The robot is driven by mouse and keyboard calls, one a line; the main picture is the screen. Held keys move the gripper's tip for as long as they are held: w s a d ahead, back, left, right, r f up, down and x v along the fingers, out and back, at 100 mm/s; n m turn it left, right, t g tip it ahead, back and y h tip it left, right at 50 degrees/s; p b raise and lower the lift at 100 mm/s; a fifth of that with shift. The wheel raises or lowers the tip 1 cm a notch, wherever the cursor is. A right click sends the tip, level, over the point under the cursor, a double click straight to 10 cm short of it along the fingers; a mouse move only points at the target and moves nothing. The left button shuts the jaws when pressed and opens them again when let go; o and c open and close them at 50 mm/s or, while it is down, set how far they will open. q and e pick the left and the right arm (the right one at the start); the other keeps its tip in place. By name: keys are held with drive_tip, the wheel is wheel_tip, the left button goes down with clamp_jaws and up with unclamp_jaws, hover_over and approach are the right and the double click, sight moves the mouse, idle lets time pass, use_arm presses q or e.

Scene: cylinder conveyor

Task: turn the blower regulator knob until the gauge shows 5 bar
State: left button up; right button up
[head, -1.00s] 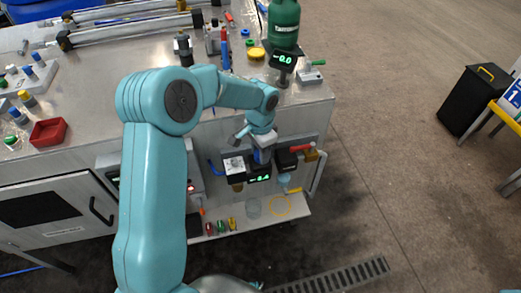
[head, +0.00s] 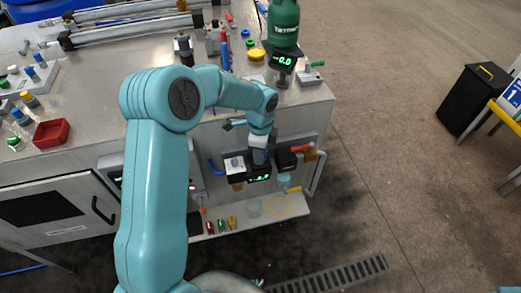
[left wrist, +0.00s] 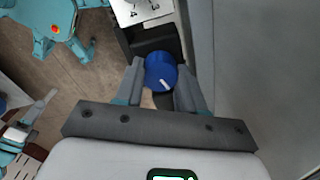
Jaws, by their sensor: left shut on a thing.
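The regulator knob (left wrist: 160,72) is blue with a white mark on its face, seen in the left wrist view. My left gripper (left wrist: 160,68) has one finger on each side of it and is shut on it. In the head view my left gripper (head: 260,155) points down at the regulator on the bench's front panel and mostly hides the knob. The gauge display (head: 259,178) just below has green digits that appear to read about 0.0. My right gripper is not in view.
A red-handled valve (head: 302,148) is close on the right of the regulator, and a blue handle (head: 215,168) is on its left. A green bottle (head: 284,22) stands on the bench top above, by a second display (head: 284,60) reading about 0.0. A shelf (head: 292,207) lies below.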

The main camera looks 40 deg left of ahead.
use_arm(q)
drive_tip(key=shift+m, duration=0.3)
drive_tip(key=o, duration=0.9)
drive_tip(key=shift+o, duration=0.7)
drive_tip(key=shift+r, duration=0.1)
drive_tip(key=shift+f, duration=0.2)
